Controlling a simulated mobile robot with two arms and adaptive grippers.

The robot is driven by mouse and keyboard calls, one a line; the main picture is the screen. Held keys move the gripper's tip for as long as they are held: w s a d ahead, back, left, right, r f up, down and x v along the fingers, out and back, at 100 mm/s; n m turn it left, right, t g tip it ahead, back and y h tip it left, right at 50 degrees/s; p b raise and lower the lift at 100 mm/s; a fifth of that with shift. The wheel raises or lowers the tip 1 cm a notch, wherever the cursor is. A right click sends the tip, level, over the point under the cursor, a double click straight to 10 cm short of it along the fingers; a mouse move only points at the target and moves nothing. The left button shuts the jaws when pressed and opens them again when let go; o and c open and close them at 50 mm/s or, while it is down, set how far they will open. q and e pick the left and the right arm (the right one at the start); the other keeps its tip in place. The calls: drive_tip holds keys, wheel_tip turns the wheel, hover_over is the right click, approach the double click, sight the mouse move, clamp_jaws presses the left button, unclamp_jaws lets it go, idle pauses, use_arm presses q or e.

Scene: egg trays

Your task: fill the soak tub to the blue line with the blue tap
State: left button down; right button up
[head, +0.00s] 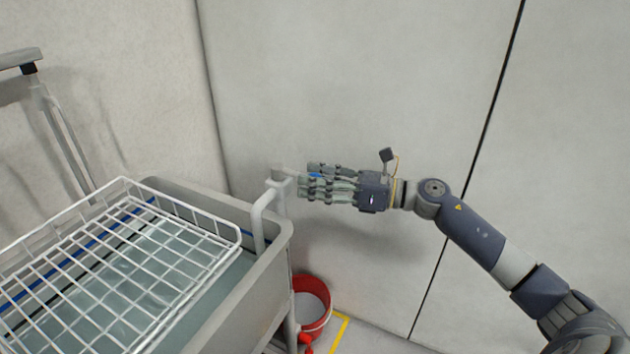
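The grey soak tub (262,288) stands at the lower left with clear, bluish water (215,290) in it. The blue line (95,242) runs along its far inner wall. The water surface appears a little below the line, but the basket wires make this hard to judge. A pale tap (283,178) stands at the tub's right back corner, and its spout (262,212) bends down to the tub. My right gripper (308,182) reaches the tap from the right. My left gripper is out of view.
A white wire basket (122,182) lies across the tub's top. A red bucket (325,312) stands on the floor right of the tub, by yellow tape (340,330). A grey post and bar (50,95) rise at the far left. Pale walls close in behind.

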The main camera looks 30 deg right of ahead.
drive_tip(key=v, duration=1.2)
drive_tip(key=shift+w, duration=0.1)
idle(1.7)
